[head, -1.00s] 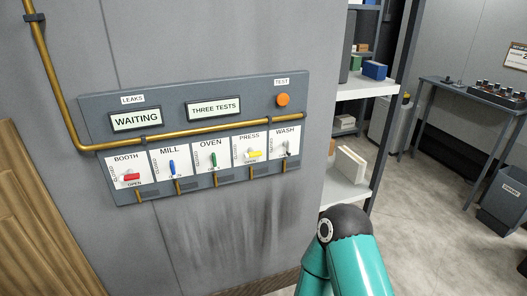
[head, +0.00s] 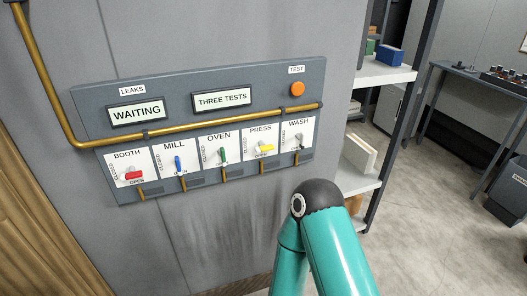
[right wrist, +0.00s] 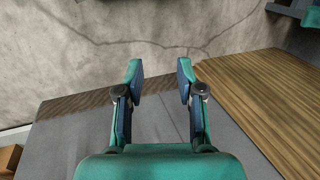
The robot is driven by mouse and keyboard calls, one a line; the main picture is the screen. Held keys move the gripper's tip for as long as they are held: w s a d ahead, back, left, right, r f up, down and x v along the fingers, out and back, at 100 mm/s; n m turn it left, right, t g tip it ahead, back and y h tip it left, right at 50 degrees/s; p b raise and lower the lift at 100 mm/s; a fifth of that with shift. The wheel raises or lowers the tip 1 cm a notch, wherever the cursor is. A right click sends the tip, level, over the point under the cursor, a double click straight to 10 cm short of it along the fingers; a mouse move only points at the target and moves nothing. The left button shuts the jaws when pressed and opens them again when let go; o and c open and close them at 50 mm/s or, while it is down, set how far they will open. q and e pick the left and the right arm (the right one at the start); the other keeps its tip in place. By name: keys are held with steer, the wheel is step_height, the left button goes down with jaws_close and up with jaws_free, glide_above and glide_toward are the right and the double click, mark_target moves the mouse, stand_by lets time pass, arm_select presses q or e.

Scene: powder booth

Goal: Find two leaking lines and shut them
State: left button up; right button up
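A grey panel (head: 90,97) on the wall carries a row of labelled lever valves. The BOOTH lever (head: 134,175) is red and the PRESS lever (head: 265,148) yellow; both lie sideways. The blue MILL lever (head: 178,164), green OVEN lever (head: 223,155) and grey WASH lever (head: 299,141) stand roughly upright. The LEAKS display (head: 138,111) reads WAITING, and another display (head: 222,99) reads THREE TESTS. An orange TEST button (head: 297,89) sits at the upper right. My right gripper (right wrist: 160,72) is open and empty in the right wrist view. My left gripper is out of view.
A brass pipe (head: 215,125) crosses the panel, with short stubs below the valves. A shelf unit (head: 385,73) stands right of the wall. My teal arm is in front of the wall, below the panel's right end. Floor (head: 430,220) is clear at right.

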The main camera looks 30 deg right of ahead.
steer(key=w+d+r+m+t+h+b, duration=0.1)
steer(key=w+d+r+m+t, duration=0.15)
steer(key=w, duration=0.35)
steer(key=w+d+r+m+t+h+b, duration=0.1)
steer(key=w+r+m+t, duration=0.15)
steer(key=w, duration=0.45)
steer(key=m+t+h+b, duration=0.5)
steer(key=m+t+h, duration=0.4)
steer(key=m+h, duration=0.65)
glide_toward(264, 151)
steer(key=w+d+y+p, duration=0.1)
steer(key=w+d, duration=0.1)
steer(key=w+d+r+m+y+p, duration=0.1)
steer(key=w+d, duration=0.1)
steer(key=w, duration=0.1)
steer(key=w+d+m+y+p, duration=0.1)
steer(key=w+d, duration=0.1)
steer(key=shift+w+d+r+m+p, duration=0.2)
steer(key=shift+d+r+m+p, duration=0.05)
steer(key=shift+d+r+p, duration=0.15)
steer(key=shift+f, duration=0.1)
jaws_close()
